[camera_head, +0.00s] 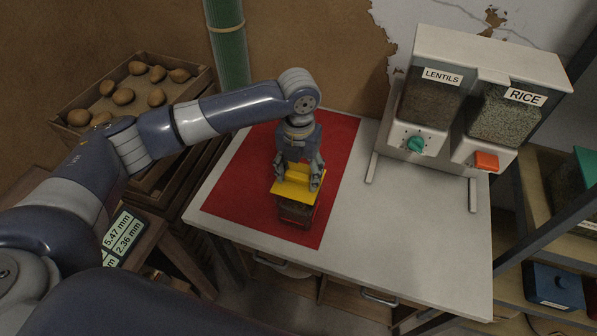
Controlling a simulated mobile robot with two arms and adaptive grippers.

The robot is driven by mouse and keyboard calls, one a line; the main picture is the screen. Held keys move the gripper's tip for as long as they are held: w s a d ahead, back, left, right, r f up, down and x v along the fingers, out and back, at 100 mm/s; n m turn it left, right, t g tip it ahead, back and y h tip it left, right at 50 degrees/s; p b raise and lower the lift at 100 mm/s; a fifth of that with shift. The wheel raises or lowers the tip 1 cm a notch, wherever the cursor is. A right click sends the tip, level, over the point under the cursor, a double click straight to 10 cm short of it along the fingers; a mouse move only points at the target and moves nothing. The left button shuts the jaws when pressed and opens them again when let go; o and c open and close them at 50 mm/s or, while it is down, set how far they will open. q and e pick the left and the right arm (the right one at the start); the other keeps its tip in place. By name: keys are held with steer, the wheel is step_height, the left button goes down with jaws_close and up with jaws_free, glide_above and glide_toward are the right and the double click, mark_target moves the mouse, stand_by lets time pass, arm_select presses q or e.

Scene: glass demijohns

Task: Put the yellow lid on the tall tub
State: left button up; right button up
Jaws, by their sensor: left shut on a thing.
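My left gripper (297,177) points down over the red mat, shut on the yellow lid (294,194). The lid looks square and roughly level, with a raised part between the fingers. Right below it stands the tub (295,213), upright, dark and see-through with a reddish tint. The lid covers the tub's top in this view. I cannot tell whether the lid rests on the rim or hangs just above it. The tub's rim is hidden by the lid. My right gripper is not in view.
The red mat (336,165) lies on the white table (420,245). A dispenser (481,62) for lentils and rice stands at the back right. A crate of potatoes (190,90) is at the left. A green post (227,45) rises behind the table. The table's front right is clear.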

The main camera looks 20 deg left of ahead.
mark_target(299, 184)
arm_select(q)
steer(key=shift+r+p, duration=0.15)
steer(key=shift+p, duration=0.4)
step_height(299, 184, down, 2)
steer(key=shift+f, duration=0.5)
steer(key=shift+r, duration=0.1)
stand_by(0.3)
steer(key=shift+p, duration=0.45)
stand_by(0.4)
steer(key=shift+f, duration=0.6)
stand_by(0.5)
steer(key=shift+f+p, duration=0.35)
steer(key=shift+p, duration=0.1)
stand_by(0.9)
